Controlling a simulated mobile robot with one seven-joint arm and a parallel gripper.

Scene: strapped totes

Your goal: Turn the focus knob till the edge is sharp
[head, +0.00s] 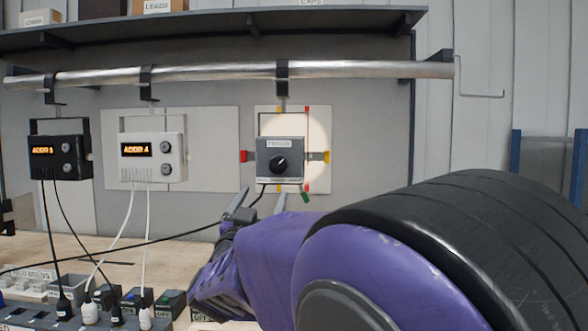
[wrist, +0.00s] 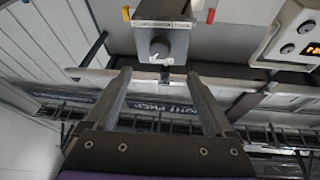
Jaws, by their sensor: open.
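The focus box (head: 292,147) is a grey unit with a label on top, hanging from the rail in front of a pale panel. Its round black focus knob (head: 279,165) has a light pointer mark aimed up and right. In the wrist view the knob (wrist: 160,47) shows beyond the fingertips, roughly centred between them. My gripper (head: 260,201) is open and empty, below and in front of the box, apart from the knob. A bright round light patch (head: 318,135) falls on the panel behind the box; I cannot tell how sharp its edge is.
Red, yellow and green tabs surround the box. A white display unit (head: 152,170) and a black one (head: 61,180) hang to the left, with cables running down to plugs on the bench. The metal rail (head: 220,75) runs above. A dark cable crosses left of my gripper.

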